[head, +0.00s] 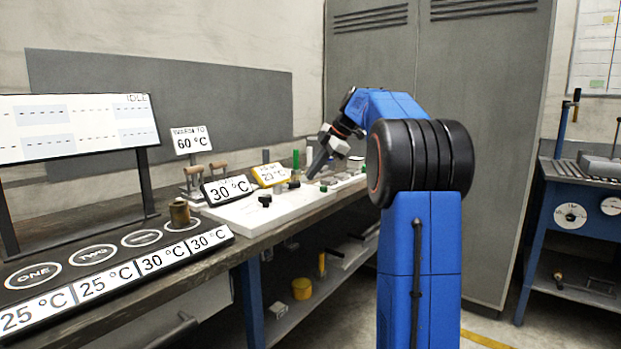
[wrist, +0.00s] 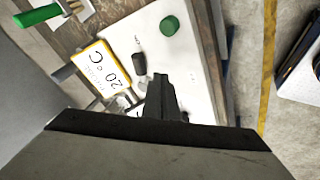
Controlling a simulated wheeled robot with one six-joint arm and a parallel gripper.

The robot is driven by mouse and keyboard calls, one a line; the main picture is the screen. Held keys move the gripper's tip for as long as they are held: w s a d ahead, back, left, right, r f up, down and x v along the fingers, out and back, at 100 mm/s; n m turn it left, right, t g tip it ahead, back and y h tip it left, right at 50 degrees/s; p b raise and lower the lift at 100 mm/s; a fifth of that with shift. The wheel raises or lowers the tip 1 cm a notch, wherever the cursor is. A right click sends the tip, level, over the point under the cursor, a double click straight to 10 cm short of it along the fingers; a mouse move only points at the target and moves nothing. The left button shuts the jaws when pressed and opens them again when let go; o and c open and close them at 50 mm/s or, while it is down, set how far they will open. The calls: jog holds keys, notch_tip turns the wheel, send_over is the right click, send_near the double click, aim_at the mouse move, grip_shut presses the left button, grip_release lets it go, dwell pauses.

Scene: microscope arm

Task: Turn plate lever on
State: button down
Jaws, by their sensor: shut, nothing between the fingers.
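My gripper (head: 314,172) is shut and empty, pointing down over the white plate unit (head: 238,216) on the bench. In the wrist view its fingers (wrist: 161,82) are together. A small black lever or knob (head: 294,184) stands in front of the yellow-framed 20 °C sign (head: 270,175). In the wrist view this black piece (wrist: 139,64) is just beyond and left of my fingertips, with no clear contact. Another black knob (head: 265,201) is near the 30 °C sign (head: 227,190). I cannot tell which is the plate lever or its setting.
A green knob (head: 323,188) lies close to my gripper, also seen in the wrist view (wrist: 169,25). A brass weight (head: 179,213) stands on the black numbered board at left. A display (head: 75,127) reads IDLE. A grey cabinet (head: 480,130) is behind my arm.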

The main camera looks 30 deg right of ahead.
jog(key=v, duration=0.7)
jog(key=shift+w, duration=0.1)
dwell(0.4)
jog(key=s+a+f+m+g+h, duration=0.1)
jog(key=s+a+f+m, duration=0.3)
jog(key=s+a, duration=0.5)
jog(key=s+a+f+m+h, duration=0.1)
jog(key=s+a+f+m, duration=0.5)
jog(key=a, duration=0.5)
jog(key=s+a+f+m+h, duration=0.1)
jog(key=s+a+f+m, duration=0.2)
jog(key=s+f, duration=0.7)
jog(key=s+a+f+m+h, duration=0.1)
jog(key=s+a+f+m, duration=0.2)
jog(key=s+f, duration=0.8)
jog(key=s+a, duration=0.2)
jog(key=s, duration=0.2)
jog(key=shift+f, duration=0.25)
